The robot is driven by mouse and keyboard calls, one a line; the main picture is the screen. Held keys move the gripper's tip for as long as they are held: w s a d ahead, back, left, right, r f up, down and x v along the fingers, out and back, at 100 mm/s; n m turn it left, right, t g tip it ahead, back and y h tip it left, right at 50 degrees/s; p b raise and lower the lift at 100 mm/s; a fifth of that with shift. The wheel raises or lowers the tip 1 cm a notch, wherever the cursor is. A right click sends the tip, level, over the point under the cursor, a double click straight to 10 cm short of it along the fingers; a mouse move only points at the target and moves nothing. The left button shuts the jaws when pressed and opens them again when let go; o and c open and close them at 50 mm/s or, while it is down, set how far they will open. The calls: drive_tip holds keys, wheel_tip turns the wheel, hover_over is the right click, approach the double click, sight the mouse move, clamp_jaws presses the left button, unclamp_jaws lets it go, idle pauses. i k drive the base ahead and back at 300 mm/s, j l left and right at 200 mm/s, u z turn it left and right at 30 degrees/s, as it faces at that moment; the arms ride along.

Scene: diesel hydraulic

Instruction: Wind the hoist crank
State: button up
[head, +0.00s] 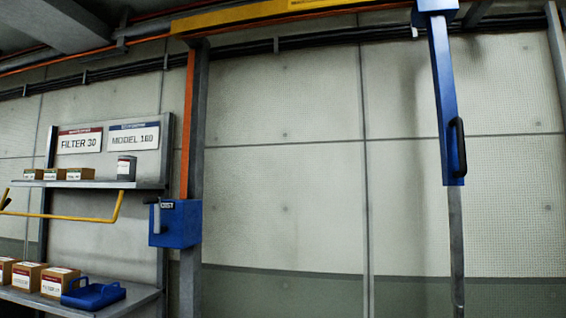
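A blue box (180,224) with a partly hidden label that reads like "HOIST" is fixed to a grey upright post, left of centre in the head view. A grey crank handle (155,216) stands at its left front, its grip upright. Nothing touches the crank. My gripper is not in this view.
An orange-and-yellow beam (262,14) runs overhead. A blue vertical housing with a black handle (457,148) hangs at right. Shelves (100,184) with small boxes, a blue tray (92,294) and a yellow bar (70,217) are at left. The middle wall is bare.

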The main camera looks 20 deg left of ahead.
sight(154, 200)
drive_tip(key=u, duration=1.6)
